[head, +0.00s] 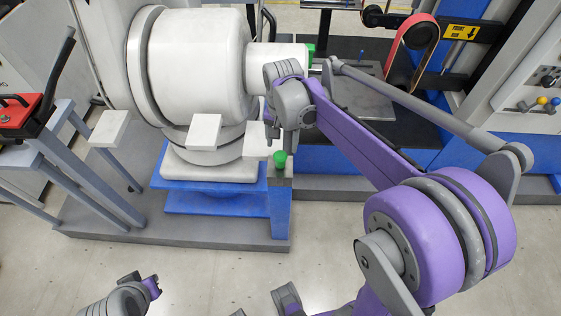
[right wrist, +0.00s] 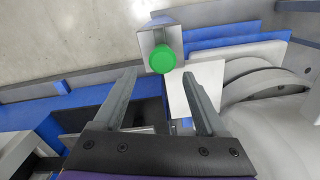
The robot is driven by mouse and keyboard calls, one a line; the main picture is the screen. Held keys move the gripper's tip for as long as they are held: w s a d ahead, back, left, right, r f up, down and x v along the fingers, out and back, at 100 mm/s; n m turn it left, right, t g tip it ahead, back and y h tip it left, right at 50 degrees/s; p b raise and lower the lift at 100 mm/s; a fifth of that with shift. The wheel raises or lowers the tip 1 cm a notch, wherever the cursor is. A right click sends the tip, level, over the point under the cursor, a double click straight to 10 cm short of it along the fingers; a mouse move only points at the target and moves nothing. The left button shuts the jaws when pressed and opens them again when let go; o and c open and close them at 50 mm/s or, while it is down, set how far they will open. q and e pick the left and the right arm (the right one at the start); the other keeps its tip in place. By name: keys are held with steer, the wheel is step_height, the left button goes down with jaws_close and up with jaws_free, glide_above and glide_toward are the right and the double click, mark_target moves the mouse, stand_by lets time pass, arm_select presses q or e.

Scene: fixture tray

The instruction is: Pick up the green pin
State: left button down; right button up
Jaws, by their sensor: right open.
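The green pin (head: 280,158) shows its round green head on a small light bracket at the front right corner of the blue fixture. In the right wrist view the pin (right wrist: 162,57) is seen from above, just beyond the fingertips and roughly centred between them. My right gripper (head: 273,130) is above and slightly behind the pin in the head view. In the right wrist view the right gripper (right wrist: 160,76) has its fingers wide apart, with nothing held.
A large white cylindrical machine (head: 200,65) stands close left of the right gripper. Another green piece (head: 310,49) is at its right end. A red box (head: 20,110) stands on a grey frame at left. The floor (head: 200,268) in front is clear.

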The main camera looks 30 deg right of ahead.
mark_target(280, 154)
steer(key=f, duration=0.7)
steer(key=shift+a, duration=0.3)
steer(key=shift+r, duration=0.1)
jaws_close()
